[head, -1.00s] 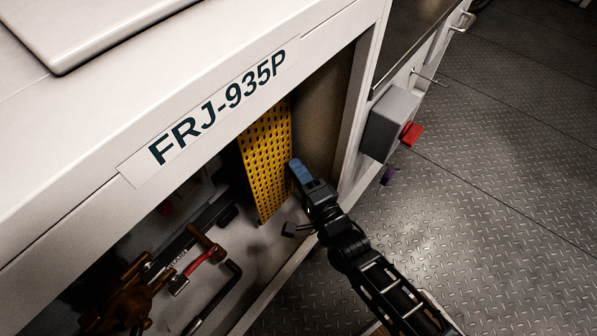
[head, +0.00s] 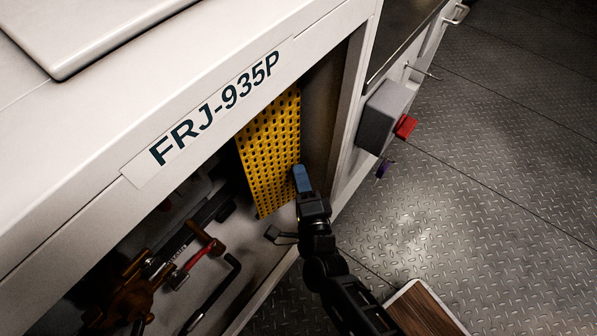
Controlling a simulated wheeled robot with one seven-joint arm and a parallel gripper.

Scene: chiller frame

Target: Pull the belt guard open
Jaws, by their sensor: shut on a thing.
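The belt guard (head: 270,150) is a yellow perforated panel inside the open bay of the white chiller frame, below the FRJ-935P label. My gripper (head: 301,178) is at the guard's right edge, with a blue fingertip against it. It is shut on the guard at that edge; the exact grip point is mostly hidden by the fingers. What lies behind the guard is hidden.
Left of the guard are a brown valve-like fitting (head: 125,296), a red-handled part (head: 197,258) and a black bent pipe (head: 214,292). A grey box (head: 383,117) with a red switch (head: 405,127) juts out at right.

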